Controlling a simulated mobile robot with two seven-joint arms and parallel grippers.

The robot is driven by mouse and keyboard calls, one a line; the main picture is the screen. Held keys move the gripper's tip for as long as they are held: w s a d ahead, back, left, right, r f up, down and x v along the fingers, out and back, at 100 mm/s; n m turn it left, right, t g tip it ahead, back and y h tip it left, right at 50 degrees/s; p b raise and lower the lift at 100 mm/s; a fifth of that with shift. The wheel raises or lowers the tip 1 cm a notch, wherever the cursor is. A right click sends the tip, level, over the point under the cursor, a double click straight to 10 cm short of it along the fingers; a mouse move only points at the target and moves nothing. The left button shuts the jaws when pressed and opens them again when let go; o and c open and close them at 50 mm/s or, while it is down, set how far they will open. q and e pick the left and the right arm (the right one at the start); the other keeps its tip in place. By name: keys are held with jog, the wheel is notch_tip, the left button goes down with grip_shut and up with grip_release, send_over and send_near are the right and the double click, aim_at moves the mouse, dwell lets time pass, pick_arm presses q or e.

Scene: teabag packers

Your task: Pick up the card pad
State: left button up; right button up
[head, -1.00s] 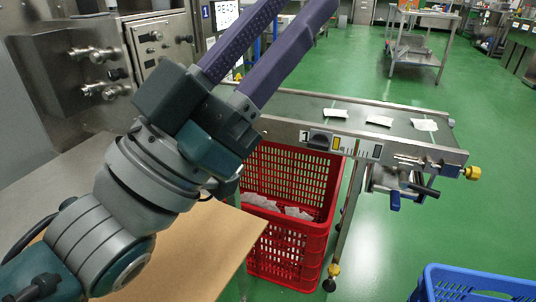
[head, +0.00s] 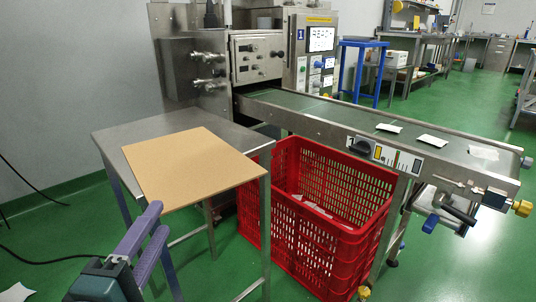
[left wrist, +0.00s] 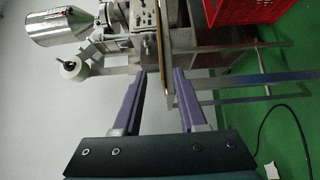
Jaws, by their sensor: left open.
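The card pad (head: 190,165) is a flat tan board lying on the steel table (head: 112,140), its near edge by the table's front. My left gripper (head: 160,215) is at the lower left of the head view, its two purple fingers pointing up toward the pad's near left corner. It is open and empty. In the left wrist view, the pad (left wrist: 160,35) shows nearly edge-on as a thin tan strip, lined up between the fingertips (left wrist: 160,72). I cannot tell how far the tips are from its edge. My right gripper is not in view.
A red crate (head: 320,240) with white packets inside stands right of the table. A conveyor (head: 330,112) with several white packets runs above it from the steel machine (head: 255,57). A cable (head: 40,262) lies on the green floor at left.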

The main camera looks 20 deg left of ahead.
aim_at(182, 191)
pick_arm(q)
jog(key=x, duration=0.3)
jog(key=shift+w+d+b, duration=0.1)
jog(key=shift+w+b, duration=0.2)
jog(key=b+x, duration=0.2)
jog(key=x, duration=0.3)
jog(key=shift+w+f, duration=0.1)
jog(key=shift+w, duration=0.25)
jog(key=shift+s, duration=0.1)
jog(key=shift+c, duration=0.5)
grip_shut()
